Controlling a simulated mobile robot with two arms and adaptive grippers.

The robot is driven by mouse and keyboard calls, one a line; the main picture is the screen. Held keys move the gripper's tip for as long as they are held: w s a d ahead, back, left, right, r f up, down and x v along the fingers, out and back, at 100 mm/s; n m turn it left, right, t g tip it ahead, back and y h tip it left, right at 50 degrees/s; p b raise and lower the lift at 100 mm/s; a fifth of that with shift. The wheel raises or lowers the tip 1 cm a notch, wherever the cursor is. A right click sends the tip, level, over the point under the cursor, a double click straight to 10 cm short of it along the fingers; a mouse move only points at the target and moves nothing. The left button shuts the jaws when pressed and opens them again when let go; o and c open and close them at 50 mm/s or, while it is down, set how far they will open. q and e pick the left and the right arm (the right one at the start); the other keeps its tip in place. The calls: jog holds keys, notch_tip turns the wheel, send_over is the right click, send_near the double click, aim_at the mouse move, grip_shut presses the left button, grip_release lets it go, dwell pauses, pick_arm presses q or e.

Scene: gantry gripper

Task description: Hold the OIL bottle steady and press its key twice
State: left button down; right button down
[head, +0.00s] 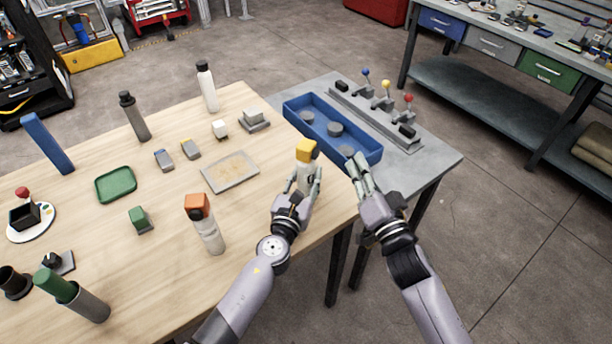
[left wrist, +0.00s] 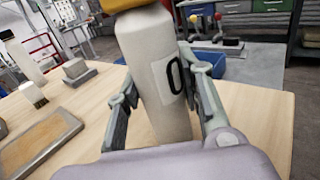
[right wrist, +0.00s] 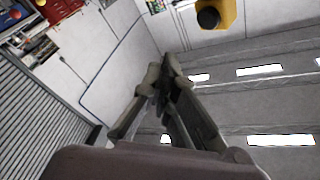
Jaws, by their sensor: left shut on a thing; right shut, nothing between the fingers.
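The bottle (head: 306,149) with a yellow cap and pale body stands upright near the table's right edge. My left gripper (head: 303,185) is shut around its body. In the left wrist view the bottle (left wrist: 152,60) sits between both fingers, with a dark letter O showing on its label; the rest of the label is hidden. My right gripper (head: 356,163) is shut and empty, to the right of the bottle and apart from it. In the right wrist view a round black key (right wrist: 208,17) shows on the yellow cap (right wrist: 232,14), beyond the fingertips.
An orange-capped bottle (head: 206,225) stands to the left of my left gripper. A beige tray (head: 230,172) and small blocks lie farther back. A blue tray (head: 345,149) and a lever panel are on the grey table behind my right gripper.

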aim_at(315, 154)
dwell(0.3)
jog(key=shift+w+a, duration=0.45)
jog(key=shift+a, duration=0.45)
jog(key=shift+w+a, duration=0.4)
jog(key=shift+a, duration=0.5)
jog(key=shift+w+a, duration=0.45)
jog(key=shift+a, duration=0.45)
jog(key=shift+w+a, duration=0.2)
jog(key=shift+a, duration=0.2)
jog(key=shift+s+d, duration=0.2)
jog(key=shift+d, duration=0.25)
